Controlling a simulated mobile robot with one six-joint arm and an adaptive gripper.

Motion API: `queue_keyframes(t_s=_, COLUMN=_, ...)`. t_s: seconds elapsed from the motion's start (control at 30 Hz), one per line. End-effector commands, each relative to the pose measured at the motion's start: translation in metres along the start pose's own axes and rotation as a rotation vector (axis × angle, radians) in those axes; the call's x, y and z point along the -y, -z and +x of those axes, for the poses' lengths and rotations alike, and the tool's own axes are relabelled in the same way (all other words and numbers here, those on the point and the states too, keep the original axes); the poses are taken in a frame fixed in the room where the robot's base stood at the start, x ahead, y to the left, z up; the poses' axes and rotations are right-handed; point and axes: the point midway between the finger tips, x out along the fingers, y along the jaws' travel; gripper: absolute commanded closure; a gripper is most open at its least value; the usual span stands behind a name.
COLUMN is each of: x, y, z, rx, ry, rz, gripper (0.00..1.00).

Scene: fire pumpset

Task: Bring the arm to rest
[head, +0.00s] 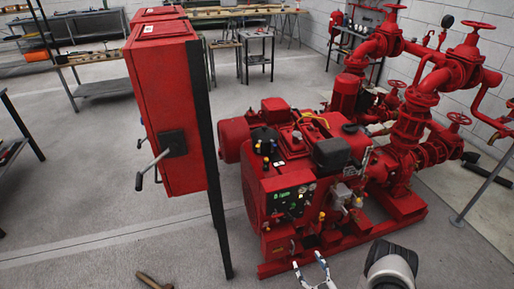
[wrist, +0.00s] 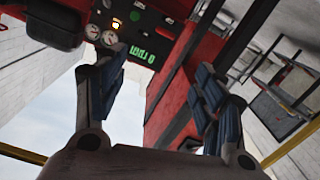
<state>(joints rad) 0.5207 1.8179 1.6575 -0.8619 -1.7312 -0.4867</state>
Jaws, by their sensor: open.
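My gripper (head: 310,265) is low at the bottom of the head view, in front of the red pumpset (head: 285,185). In the wrist view my gripper (wrist: 160,95) has its two fingers spread well apart, with nothing between them. The pumpset's control panel (head: 291,203) faces my gripper and shows a lit green display; in the wrist view the panel (wrist: 135,40) has two round gauges and an orange light beyond the left finger. My gripper appears apart from the pumpset.
A tall red cabinet (head: 165,110) with a dark lever handle (head: 172,145) stands left of the pumpset. Red pipes and valves (head: 420,100) fill the right. A hammer (head: 153,281) lies on the floor. Workbenches (head: 215,14) stand at the back. The left floor is mostly clear.

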Motion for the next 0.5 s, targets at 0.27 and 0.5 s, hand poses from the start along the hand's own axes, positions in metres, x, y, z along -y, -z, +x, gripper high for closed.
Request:
queue_keyframes(t_s=0.27, x=-0.043, y=0.027, z=0.045, rx=0.12, ry=0.039, rz=-0.071, gripper=0.37)
queue_keyframes(t_s=0.5, x=-0.1, y=0.086, z=0.091, rx=0.292, ry=0.045, rz=-0.147, gripper=0.37)
